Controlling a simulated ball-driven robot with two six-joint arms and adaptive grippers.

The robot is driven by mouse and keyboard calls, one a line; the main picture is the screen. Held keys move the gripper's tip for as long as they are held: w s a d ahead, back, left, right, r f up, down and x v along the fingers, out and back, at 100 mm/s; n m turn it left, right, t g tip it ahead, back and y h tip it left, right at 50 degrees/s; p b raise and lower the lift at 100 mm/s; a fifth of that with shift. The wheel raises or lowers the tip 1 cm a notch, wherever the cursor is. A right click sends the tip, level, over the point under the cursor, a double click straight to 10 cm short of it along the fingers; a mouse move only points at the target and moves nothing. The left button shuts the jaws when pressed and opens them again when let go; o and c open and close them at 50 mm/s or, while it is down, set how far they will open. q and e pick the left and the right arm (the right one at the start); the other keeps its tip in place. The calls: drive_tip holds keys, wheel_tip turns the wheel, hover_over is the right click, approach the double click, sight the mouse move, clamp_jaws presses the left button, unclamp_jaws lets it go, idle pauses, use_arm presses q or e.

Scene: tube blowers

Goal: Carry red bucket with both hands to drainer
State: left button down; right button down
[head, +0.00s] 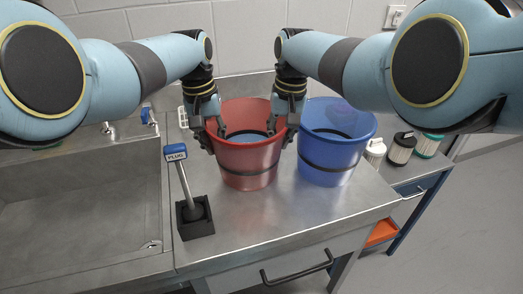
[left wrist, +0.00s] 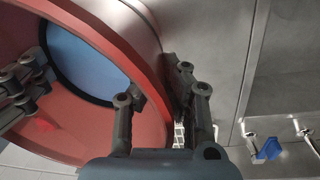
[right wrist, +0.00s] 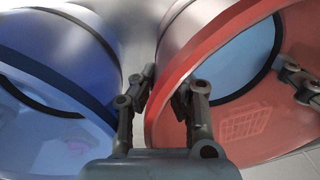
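The red bucket (head: 247,160) stands upright on the steel worktop, with a blue surface inside it. My left gripper (head: 213,137) is at its left rim, one finger inside and one outside; the left wrist view shows the rim (left wrist: 148,45) between the fingers, which appear closed on it. My right gripper (head: 281,127) straddles the right rim in the same way, and the right wrist view shows that rim (right wrist: 180,65) between its fingers. I cannot make out for certain which surface is the drainer; a sink basin (head: 75,215) is at the left.
A blue bucket (head: 335,150) stands close to the right of the red one. A stand with a blue-topped handle (head: 195,217) is at front left. Bottles (head: 401,149) stand at the right. A white rack (head: 183,118) shows behind the left gripper.

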use_arm(q)
drive_tip(key=shift+w+d+r, duration=0.1)
drive_tip(key=shift+d+r, duration=0.15)
drive_tip(key=shift+d, duration=0.05)
use_arm(e)
drive_tip(key=shift+a, duration=0.25)
use_arm(q)
drive_tip(key=c, duration=1.7)
unclamp_jaws()
drive_tip(key=shift+f, duration=0.1)
use_arm(e)
drive_tip(key=c, duration=1.6)
unclamp_jaws()
drive_tip(key=shift+s, duration=0.1)
drive_tip(key=shift+c, duration=0.2)
use_arm(q)
drive_tip(key=shift+o, duration=1.1)
drive_tip(key=shift+a, duration=0.15)
use_arm(e)
drive_tip(key=shift+o, duration=0.8)
drive_tip(key=shift+d, duration=0.15)
use_arm(q)
drive_tip(key=o, duration=0.8)
drive_tip(key=shift+a, duration=0.1)
use_arm(e)
drive_tip(key=shift+d, duration=0.1)
